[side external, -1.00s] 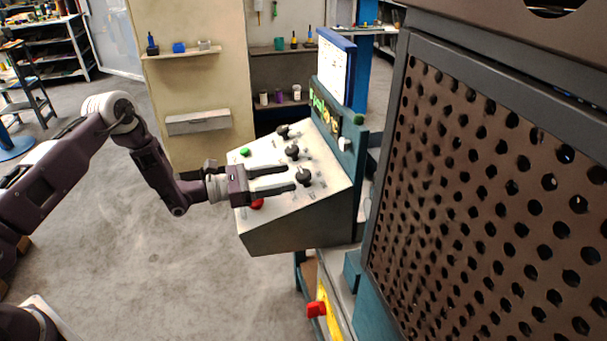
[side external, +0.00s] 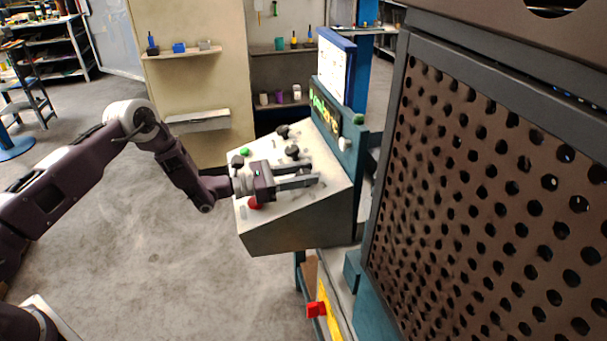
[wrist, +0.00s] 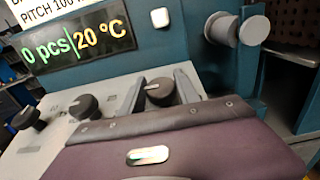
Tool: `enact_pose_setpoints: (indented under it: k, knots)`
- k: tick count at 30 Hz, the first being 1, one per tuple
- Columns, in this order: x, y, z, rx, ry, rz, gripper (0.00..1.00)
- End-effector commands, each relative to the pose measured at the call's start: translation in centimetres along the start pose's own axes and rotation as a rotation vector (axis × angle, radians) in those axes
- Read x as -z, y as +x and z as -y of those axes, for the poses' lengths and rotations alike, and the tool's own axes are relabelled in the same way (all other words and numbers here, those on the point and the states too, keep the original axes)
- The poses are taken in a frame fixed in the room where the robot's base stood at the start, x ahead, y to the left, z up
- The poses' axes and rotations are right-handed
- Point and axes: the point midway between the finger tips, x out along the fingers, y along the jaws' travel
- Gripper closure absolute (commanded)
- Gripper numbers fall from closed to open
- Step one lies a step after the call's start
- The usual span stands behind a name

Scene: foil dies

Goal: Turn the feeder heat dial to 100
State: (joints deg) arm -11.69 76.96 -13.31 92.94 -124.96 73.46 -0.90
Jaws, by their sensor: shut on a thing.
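My gripper (side external: 309,173) reaches over the sloped pale top of the control panel (side external: 325,152), its fingers pointing toward the display. In the wrist view its two fingers stand on either side of the nearest black dial knob (wrist: 159,91), shut on it. A light mark shows on the top of this knob. The display (wrist: 75,45) above reads 0 pcs and 20 °C. The dial's label and scale are too hidden or blurred to read, so I cannot confirm its name.
Two other black knobs, a middle one (wrist: 83,105) and a far one (wrist: 24,119), sit in a row with the held knob. A green button (side external: 244,151) and a red button (side external: 254,202) are on the panel. A perforated brown guard (side external: 490,200) stands at the right.

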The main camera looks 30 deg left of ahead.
Motion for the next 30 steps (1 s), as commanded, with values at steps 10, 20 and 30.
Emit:
enact_pose_setpoints:
  k: [10, 20, 30]
  knots:
    - [0.0, -0.07, -0.17, 0.114, 0.042, 0.001, 1.0]
    - [0.09, -0.08, -0.15, 0.343, 0.116, -0.001, 1.0]
    - [0.09, -0.07, -0.02, 0.481, 0.16, -0.001, 1.0]
